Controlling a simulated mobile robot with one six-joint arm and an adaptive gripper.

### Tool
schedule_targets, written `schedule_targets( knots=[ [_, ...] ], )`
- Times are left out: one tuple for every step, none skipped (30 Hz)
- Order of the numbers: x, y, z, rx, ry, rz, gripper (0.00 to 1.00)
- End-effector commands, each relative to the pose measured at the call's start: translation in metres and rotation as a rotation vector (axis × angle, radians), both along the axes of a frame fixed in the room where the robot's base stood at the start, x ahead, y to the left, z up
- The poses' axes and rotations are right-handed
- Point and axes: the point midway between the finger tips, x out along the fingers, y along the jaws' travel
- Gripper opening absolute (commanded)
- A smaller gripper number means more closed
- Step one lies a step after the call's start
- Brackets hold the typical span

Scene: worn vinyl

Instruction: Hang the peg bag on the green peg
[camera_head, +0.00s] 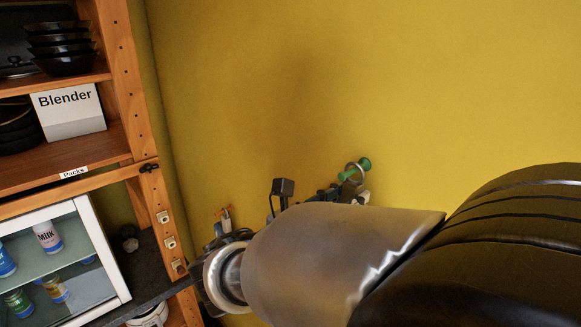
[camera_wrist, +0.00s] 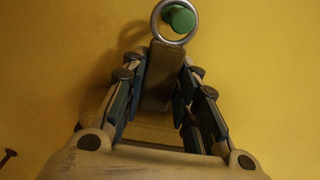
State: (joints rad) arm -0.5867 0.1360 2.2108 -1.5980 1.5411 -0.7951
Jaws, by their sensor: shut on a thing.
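The green peg (camera_head: 364,163) sticks out of the yellow wall, and its round end (camera_wrist: 182,19) shows inside a metal ring (camera_wrist: 159,29) in the wrist view. The ring also shows at the peg in the head view (camera_head: 349,177). The ring appears to be around the peg; I cannot tell whether its weight rests there. My gripper (camera_wrist: 158,82) is shut on the brownish tab of the peg bag (camera_wrist: 160,68), just below the ring. In the head view my arm covers most of my gripper.
Another peg, orange-brown (camera_head: 225,213), is on the wall at lower left. A wooden shelf unit (camera_head: 130,90) stands at left with bowls (camera_head: 65,64), a blender box (camera_head: 70,112) and a glass-fronted cabinet (camera_head: 95,245). The wall above the green peg is clear.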

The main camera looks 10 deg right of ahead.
Motion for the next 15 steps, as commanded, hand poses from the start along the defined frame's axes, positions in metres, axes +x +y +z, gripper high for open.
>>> schedule_targets(
  knots=[
    [0.0000,0.0000,0.0005,0.000,-0.001,0.000,0.00],
    [-0.0001,0.0001,0.0005,0.000,-0.001,0.000,0.00],
    [-0.0001,0.0001,0.0005,0.000,-0.001,0.000,0.00],
    [-0.0001,0.0001,0.0005,0.000,-0.001,0.000,0.00],
    [-0.0001,0.0001,0.0005,0.000,-0.001,0.000,0.00],
    [-0.0001,0.0001,0.0006,0.000,-0.001,0.000,0.00],
    [-0.0001,0.0001,0.0005,0.000,-0.001,0.000,0.29],
    [-0.0001,0.0001,0.0006,0.000,-0.001,0.000,0.31],
    [-0.0001,0.0001,0.0006,0.000,-0.001,0.000,0.33],
    [-0.0001,0.0001,0.0006,0.000,-0.001,0.000,0.35],
    [-0.0001,0.0001,0.0005,0.000,-0.001,0.000,0.37],
    [-0.0001,0.0001,0.0005,0.000,-0.001,0.000,0.40],
    [-0.0001,0.0001,0.0005,0.000,-0.001,0.000,0.42],
    [-0.0001,0.0001,0.0004,0.000,-0.001,0.000,0.44],
    [-0.0001,0.0001,0.0004,0.000,-0.001,0.000,0.47]
  ],
)
